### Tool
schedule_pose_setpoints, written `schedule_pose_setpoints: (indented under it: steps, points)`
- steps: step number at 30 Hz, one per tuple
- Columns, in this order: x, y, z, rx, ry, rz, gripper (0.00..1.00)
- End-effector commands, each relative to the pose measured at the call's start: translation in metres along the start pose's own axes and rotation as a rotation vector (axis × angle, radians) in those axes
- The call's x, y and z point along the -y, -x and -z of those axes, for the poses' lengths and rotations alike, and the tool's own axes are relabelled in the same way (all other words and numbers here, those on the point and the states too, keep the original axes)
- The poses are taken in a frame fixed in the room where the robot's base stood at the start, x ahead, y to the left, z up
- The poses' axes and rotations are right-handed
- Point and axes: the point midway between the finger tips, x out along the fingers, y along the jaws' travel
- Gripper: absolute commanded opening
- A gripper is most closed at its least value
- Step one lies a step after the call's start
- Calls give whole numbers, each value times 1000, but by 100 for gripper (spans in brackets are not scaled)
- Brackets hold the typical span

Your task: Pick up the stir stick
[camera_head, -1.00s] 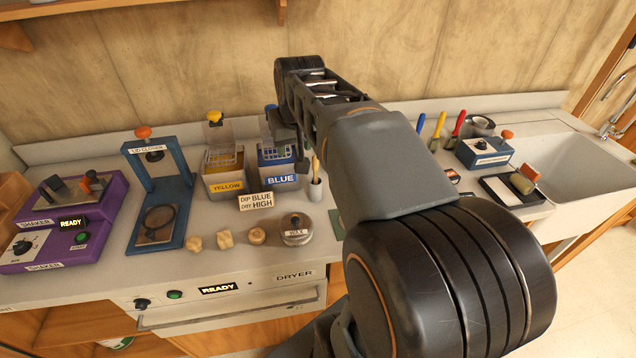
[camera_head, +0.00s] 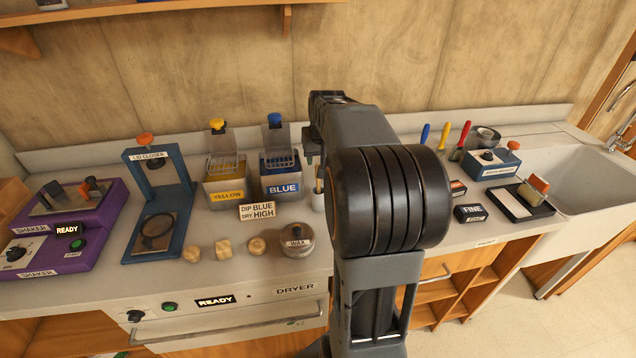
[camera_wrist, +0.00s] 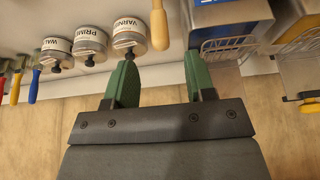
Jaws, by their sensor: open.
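The stir stick (camera_head: 319,183) looks like a pale wooden stick standing in a small light cup (camera_head: 318,202), just right of the blue bin and partly hidden by my arm. In the wrist view its rounded wooden end (camera_wrist: 159,27) shows at the top, in line with the gap between my fingers. My gripper (camera_wrist: 160,65) is open and empty, with green fingers spread on either side of that line. The stick is not touched by either finger, as far as I can see. In the head view my gripper is mostly hidden behind my arm.
The blue bin (camera_head: 281,187) and yellow bin (camera_head: 227,190) stand left of the cup. A wax tin (camera_head: 297,241) and wooden pieces (camera_head: 223,249) lie in front. Several labelled cans (camera_wrist: 89,43) and coloured handles (camera_wrist: 35,82) show in the wrist view. A sink (camera_head: 590,180) is at right.

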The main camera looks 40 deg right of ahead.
Motion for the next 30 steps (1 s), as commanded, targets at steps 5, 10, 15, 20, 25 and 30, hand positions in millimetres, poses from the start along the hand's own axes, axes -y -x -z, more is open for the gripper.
schedule_pose_setpoints:
  steps: [5,10,15,20,25,30]
  points:
    - [2,-24,-1,6,0,1,50]
    - [2,-43,-1,3,0,0,50]
    - [2,-48,0,0,0,0,50]
    - [2,-48,-1,0,1,0,50]
    - [2,-48,-1,1,0,0,35]
    - [2,-48,-1,1,0,0,18]
